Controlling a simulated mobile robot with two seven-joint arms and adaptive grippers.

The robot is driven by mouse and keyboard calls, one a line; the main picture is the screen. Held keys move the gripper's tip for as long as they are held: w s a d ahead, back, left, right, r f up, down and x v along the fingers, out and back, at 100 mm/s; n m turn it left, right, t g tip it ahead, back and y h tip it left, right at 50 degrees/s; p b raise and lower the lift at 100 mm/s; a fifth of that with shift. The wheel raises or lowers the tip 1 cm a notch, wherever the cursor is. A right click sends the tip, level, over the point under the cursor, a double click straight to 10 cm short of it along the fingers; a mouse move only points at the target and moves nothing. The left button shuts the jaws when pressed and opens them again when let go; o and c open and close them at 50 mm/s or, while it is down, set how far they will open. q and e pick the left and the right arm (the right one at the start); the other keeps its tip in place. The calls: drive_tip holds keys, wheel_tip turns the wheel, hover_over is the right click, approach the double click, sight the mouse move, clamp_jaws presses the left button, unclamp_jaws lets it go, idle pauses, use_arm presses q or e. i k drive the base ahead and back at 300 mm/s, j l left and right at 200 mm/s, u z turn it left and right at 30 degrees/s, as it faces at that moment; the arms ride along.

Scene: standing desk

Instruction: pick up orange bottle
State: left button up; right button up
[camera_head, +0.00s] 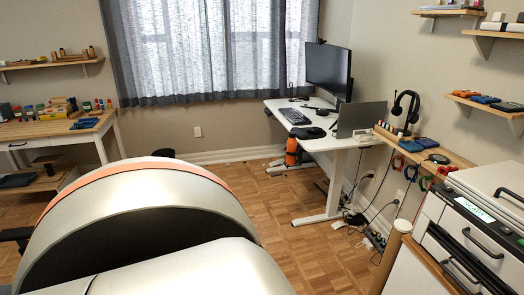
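An orange, bottle-like thing with dark parts (291,146) shows at the left edge of the white standing desk (318,142), against its leg and frame. It is small in the view, and I cannot tell whether it hangs from the desk or stands on something. Neither of my grippers can be made out. A large white and orange part of my own body fills the lower left and hides the floor there.
The desk holds a monitor (328,68), a keyboard (294,116) and a laptop (361,118). Cables (357,217) lie on the floor beneath it. The wooden floor (285,213) before the desk is clear.

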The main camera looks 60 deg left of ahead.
sight(291, 142)
drive_tip(key=u, duration=1.9)
drive_tip(key=i+j+z, duration=0.2)
drive_tip(key=i, duration=0.45)
drive_tip(key=i+j+z, duration=0.25)
drive_tip(key=i+j, duration=0.2)
drive_tip(key=i, duration=0.2)
drive_tip(key=i+j+z, duration=0.2)
drive_tip(key=i+j, duration=0.3)
drive_tip(key=i, duration=0.05)
